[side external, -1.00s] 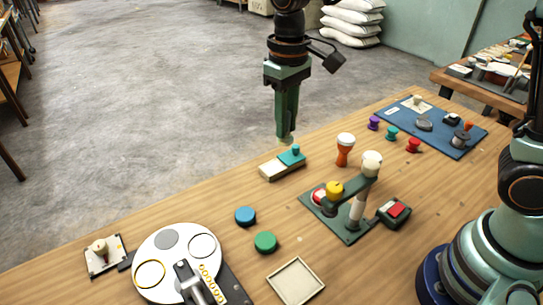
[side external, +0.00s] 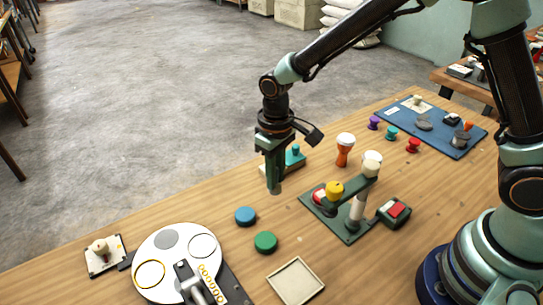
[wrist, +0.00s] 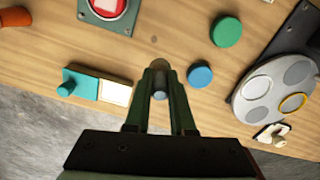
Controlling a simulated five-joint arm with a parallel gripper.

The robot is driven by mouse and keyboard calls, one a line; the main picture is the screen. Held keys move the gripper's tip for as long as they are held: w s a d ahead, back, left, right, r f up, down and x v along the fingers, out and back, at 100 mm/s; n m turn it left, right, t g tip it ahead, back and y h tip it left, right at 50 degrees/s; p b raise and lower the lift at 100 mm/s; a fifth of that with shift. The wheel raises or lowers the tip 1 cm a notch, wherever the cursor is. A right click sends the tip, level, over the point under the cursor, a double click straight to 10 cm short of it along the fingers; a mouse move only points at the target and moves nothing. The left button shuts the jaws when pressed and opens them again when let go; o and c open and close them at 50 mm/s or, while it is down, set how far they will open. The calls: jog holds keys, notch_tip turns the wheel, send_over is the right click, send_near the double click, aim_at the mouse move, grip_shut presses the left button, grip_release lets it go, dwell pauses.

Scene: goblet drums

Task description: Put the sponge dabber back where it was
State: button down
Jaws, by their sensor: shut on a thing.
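My gripper (side external: 274,184) points down over the near side of the teal and cream block. In the wrist view my gripper (wrist: 160,82) is shut on a small greyish piece, the sponge dabber (wrist: 159,94). The fingers hide most of the dabber, and only a bit of it shows between them. In the side view it is barely visible at the fingertips, and I cannot tell its height above the table.
The teal and cream block (side external: 294,163) is partly behind my gripper. Blue (side external: 245,216) and green (side external: 265,242) discs lie nearby. A square tray (side external: 296,281), a white turntable (side external: 175,272), a lever stand (side external: 347,229), an orange goblet drum (side external: 344,152) and a blue mat (side external: 445,139) surround the space.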

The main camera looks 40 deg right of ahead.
jog(key=shift+f, duration=2.1)
jog(key=shift+f, duration=0.1)
jog(key=c, duration=0.8)
grip_release()
jog(key=shift+o, duration=0.2)
notch_tip(320, 180, up, 12)
jog(key=shift+d+r, duration=0.1)
jog(key=shift+r, duration=0.05)
jog(key=s+d+r+m+t, duration=0.1)
jog(key=s+d+r+t, duration=0.1)
jog(key=s+d+r, duration=0.3)
jog(key=s+d+r+m+t, duration=0.2)
jog(key=s+d+r, duration=0.3)
jog(key=d, duration=0.4)
jog(key=shift+s+d+t, duration=0.4)
jog(key=shift+s+t, duration=0.1)
jog(key=shift+t, duration=0.3)
